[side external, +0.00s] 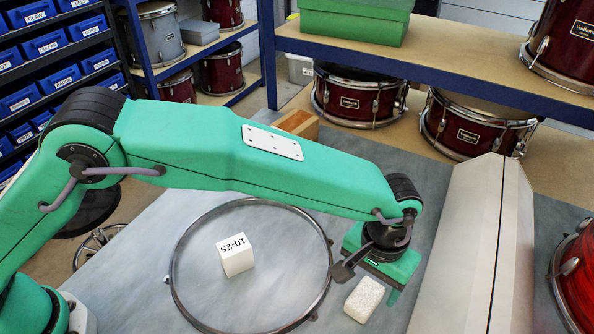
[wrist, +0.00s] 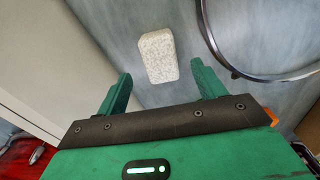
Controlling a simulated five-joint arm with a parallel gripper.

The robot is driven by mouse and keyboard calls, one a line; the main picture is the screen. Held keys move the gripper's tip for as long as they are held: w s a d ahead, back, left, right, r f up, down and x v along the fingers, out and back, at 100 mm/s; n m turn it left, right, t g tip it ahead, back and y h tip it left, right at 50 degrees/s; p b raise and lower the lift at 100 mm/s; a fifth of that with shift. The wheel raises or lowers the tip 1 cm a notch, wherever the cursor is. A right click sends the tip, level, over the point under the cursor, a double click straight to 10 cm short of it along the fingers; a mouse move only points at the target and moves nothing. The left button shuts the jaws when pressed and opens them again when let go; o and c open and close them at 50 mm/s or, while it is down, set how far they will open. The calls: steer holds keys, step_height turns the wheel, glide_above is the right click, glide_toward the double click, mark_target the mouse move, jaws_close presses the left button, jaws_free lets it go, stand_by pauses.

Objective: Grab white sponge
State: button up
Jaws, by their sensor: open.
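The white sponge (side external: 364,299) is a speckled rounded block lying on the grey bench top. It also shows in the wrist view (wrist: 158,56), near the top middle. My gripper (side external: 368,281) is above the bench, close to the sponge in the side view. In the wrist view its two green fingers (wrist: 162,82) are spread apart, with the sponge lying ahead of the gap between them. Nothing is held. The height of the fingers over the sponge is hard to tell.
A metal drum hoop (side external: 176,285) lies left of the sponge, with a white cube (side external: 235,255) marked 10-25 inside it. A large pale angled block (side external: 478,240) stands to the right. A wooden block (side external: 298,124) and a shelf with drums (side external: 350,97) are behind.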

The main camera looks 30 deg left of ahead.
mark_target(366, 294)
steer(key=shift+f, duration=0.35)
steer(key=shift+f, duration=0.1)
steer(key=shift+f, duration=2.55)
steer(key=c, duration=1)
